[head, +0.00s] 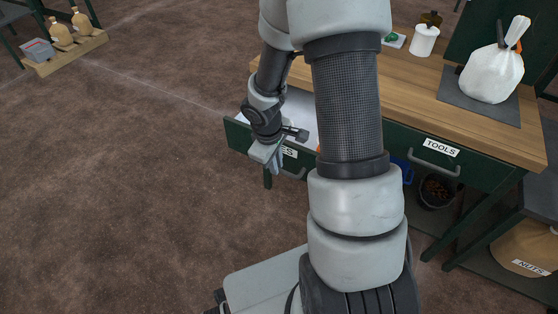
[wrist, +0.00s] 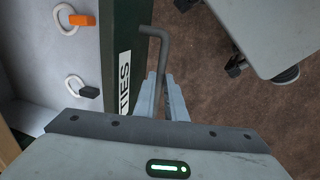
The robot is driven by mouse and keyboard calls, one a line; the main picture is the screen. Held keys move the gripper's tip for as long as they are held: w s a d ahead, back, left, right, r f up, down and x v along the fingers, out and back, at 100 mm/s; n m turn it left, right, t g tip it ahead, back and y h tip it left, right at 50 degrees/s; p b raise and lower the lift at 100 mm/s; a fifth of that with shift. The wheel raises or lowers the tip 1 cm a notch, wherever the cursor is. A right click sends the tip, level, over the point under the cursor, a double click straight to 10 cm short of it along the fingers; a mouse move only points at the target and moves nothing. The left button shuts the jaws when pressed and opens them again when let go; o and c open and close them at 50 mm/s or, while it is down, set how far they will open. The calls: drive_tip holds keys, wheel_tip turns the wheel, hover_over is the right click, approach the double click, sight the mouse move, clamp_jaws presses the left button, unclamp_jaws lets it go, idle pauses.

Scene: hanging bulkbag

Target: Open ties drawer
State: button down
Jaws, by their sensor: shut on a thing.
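The ties drawer (head: 236,136) is a dark green drawer at the left end of the workbench. It stands pulled out, and its white inside shows behind my wrist. Its front with the TIES label (wrist: 124,82) shows in the wrist view, with the grey bar handle (wrist: 152,34) beside it. My gripper (head: 276,168) is at the front of this drawer, and its fingers (wrist: 164,98) are shut on the handle. In the wrist view an orange tie (wrist: 82,20) and a black tie (wrist: 88,92), each with a pale loop, lie in the drawer. My arm hides part of the drawer.
The tools drawer (head: 415,155) is shut, to the right. A white bag (head: 492,72) on a dark mat and a white jar (head: 424,40) stand on the benchtop (head: 455,100). A dark bucket (head: 438,192) stands below. The floor (head: 130,190) in front and left is clear.

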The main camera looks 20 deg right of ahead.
drive_tip(key=shift+s+a, duration=0.15)
drive_tip(key=c, duration=1.8)
unclamp_jaws()
wheel_tip(320, 180, up, 17)
drive_tip(key=s+a+p, duration=0.2)
drive_tip(key=p, duration=0.5)
drive_tip(key=shift+a, duration=0.35)
drive_tip(key=shift+r, duration=0.1)
